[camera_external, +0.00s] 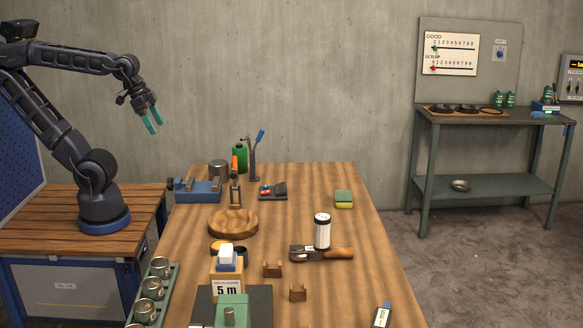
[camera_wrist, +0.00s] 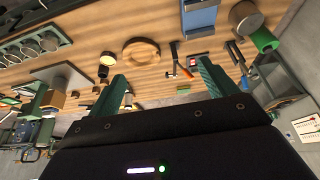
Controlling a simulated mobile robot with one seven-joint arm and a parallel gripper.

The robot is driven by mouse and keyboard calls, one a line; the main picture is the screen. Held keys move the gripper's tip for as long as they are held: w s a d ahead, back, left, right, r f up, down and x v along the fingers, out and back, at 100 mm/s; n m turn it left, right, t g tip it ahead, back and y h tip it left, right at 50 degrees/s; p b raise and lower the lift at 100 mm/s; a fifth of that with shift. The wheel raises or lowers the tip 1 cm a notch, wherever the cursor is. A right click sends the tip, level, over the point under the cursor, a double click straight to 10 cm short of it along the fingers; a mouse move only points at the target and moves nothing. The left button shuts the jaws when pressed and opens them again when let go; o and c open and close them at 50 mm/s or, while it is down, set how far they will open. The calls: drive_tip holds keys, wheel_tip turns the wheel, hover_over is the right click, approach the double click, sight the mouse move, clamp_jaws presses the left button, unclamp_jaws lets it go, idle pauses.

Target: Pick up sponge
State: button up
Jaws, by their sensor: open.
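The sponge (camera_external: 343,198), green on top and yellow below, lies on the wooden table toward its far right side. Bare table surrounds it. My gripper (camera_external: 152,122) is open and empty, raised high at the left, above and beyond the table's far left corner and well away from the sponge. In the wrist view its two teal fingers (camera_wrist: 160,80) are spread apart with nothing between them.
On the table (camera_external: 380,255), a round wooden dish (camera_external: 233,222), a blue fixture (camera_external: 197,190) and a green bottle (camera_external: 240,158) stand left of the sponge. A white cylinder (camera_external: 322,231) stands nearer the camera, beside a wooden-handled tool (camera_external: 338,253). A metal shelf table (camera_external: 493,119) is at right.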

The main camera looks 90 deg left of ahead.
drive_tip(key=w+r+m+g, duration=0.1)
drive_tip(key=w+r+m, duration=0.15)
drive_tip(key=w, duration=0.65)
drive_tip(key=w+r+m, duration=0.2)
drive_tip(key=w+r, duration=0.2)
drive_tip(key=w, duration=0.4)
drive_tip(key=m+g+h, duration=0.4)
drive_tip(key=m+h, duration=0.1)
drive_tip(key=m, duration=1)
hover_over(343, 194)
drive_tip(key=a, duration=0.2)
drive_tip(key=shift+n, duration=0.25)
drive_tip(key=f, duration=3.1)
drive_tip(key=shift+w+d+f, duration=0.15)
drive_tip(key=shift+w+d, duration=0.05)
drive_tip(key=shift+w, duration=0.2)
drive_tip(key=shift+s+a+x, duration=0.1)
drive_tip(key=shift+a+x, duration=0.05)
drive_tip(key=shift+x, duration=1.35)
drive_tip(key=shift+s+a+x, duration=0.15)
drive_tip(key=shift+a+x, duration=0.05)
drive_tip(key=shift+x, duration=1.35)
drive_tip(key=shift+f, duration=0.35)
